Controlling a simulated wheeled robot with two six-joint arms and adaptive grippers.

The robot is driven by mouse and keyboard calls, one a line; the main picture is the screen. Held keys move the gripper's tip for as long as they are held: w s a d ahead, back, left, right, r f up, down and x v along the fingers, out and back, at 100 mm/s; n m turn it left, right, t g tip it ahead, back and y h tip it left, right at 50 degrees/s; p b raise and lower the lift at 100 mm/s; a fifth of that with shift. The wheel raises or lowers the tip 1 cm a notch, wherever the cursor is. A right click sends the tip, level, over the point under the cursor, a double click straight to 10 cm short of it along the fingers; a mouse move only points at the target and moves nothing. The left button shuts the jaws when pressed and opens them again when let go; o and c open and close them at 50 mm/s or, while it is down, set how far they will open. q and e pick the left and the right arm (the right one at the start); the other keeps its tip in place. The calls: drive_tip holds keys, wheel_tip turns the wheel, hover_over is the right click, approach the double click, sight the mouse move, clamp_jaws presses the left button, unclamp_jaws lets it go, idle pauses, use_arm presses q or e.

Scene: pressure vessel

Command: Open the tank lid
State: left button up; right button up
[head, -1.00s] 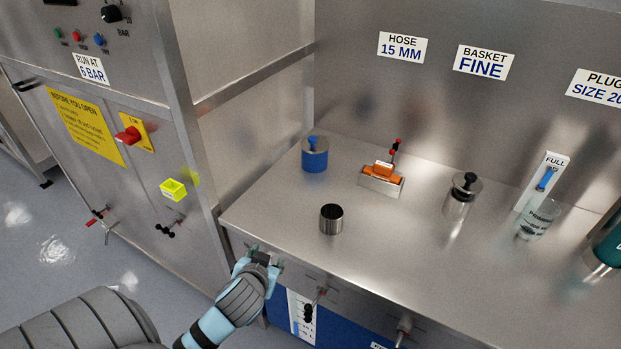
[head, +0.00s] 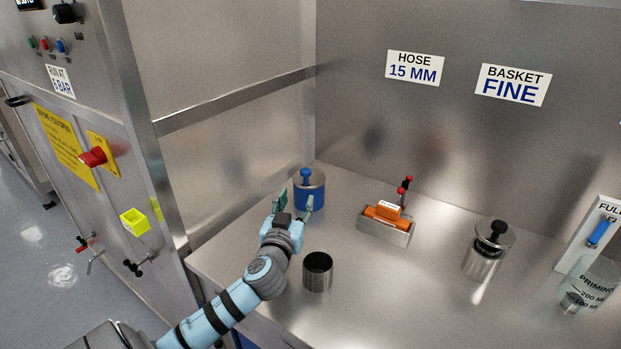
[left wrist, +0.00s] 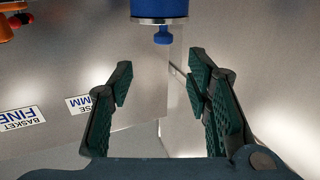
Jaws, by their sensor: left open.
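A blue canister (head: 310,195) with a steel lid and a blue knob (head: 306,174) stands at the back left of the steel bench. My left gripper (head: 294,202) is open at the canister's near left side, its fingers partly overlapping it in the head view. In the left wrist view, which looks upside down, the canister (left wrist: 160,8) and its knob (left wrist: 162,38) show beyond the open fingers (left wrist: 158,85), with nothing between them. A steel vessel (head: 483,264) with a steel lid and black knob (head: 499,228) stands to the right. Neither lid is labelled as the tank's. My right gripper is out of view.
An open steel cup (head: 318,271) stands just right of my left arm. A steel holder (head: 385,228) with orange blocks and red-tipped pins sits in mid-bench. A clear beaker (head: 590,283) is at far right. A cabinet with a red switch (head: 93,157) stands left.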

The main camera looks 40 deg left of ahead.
sight(304, 174)
use_arm(q)
drive_tip(key=x, duration=1.4)
drive_tip(key=shift+s+a+r+b, duration=0.1)
drive_tip(key=shift+s+a+b, duration=0.05)
drive_tip(key=shift+a+b, duration=0.2)
drive_tip(key=shift+c, duration=0.5)
clamp_jaws()
